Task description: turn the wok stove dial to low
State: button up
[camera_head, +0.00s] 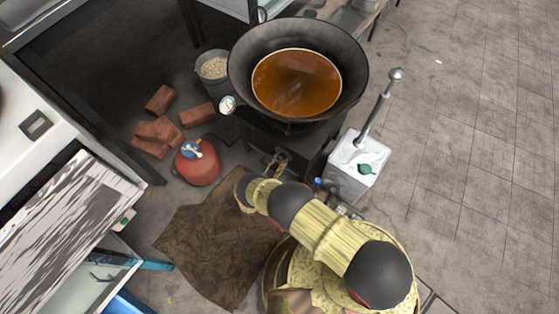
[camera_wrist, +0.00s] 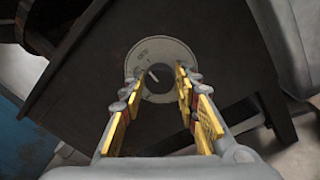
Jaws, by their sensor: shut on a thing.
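The wok stove dial (camera_wrist: 157,86) is a dark round knob with a white pointer line, set in a grey marked plate (camera_wrist: 160,50) on the dark stove front. In the wrist view the pointer tilts to the upper left, near lettering too small to read surely. My gripper (camera_wrist: 156,80) has its yellow-padded fingers on both sides of the knob, shut on it. In the head view my gripper (camera_head: 277,163) is at the front of the dark stove (camera_head: 290,148), and the dial is hidden there. The black wok (camera_head: 357,65) with brown liquid (camera_head: 296,82) sits on the stove.
A white metal box (camera_head: 352,180) with an upright lever stands right of the stove. A red gas bottle (camera_head: 198,168), several bricks (camera_head: 158,132) and a bucket (camera_head: 212,70) are at the left. A brown cloth (camera_head: 215,245) lies in front. Floor is free at the right.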

jog(key=c, duration=0.3)
jog(key=shift+n, duration=0.3)
jog(key=n, duration=0.3)
jog(key=shift+n, duration=0.3)
jog(key=shift+n+g, duration=0.3)
jog(key=shift+n, duration=1.2)
jog(key=o, duration=1.1)
jog(key=shift+r, duration=0.1)
jog(key=shift+o, duration=0.2)
jog(key=shift+a, duration=0.1)
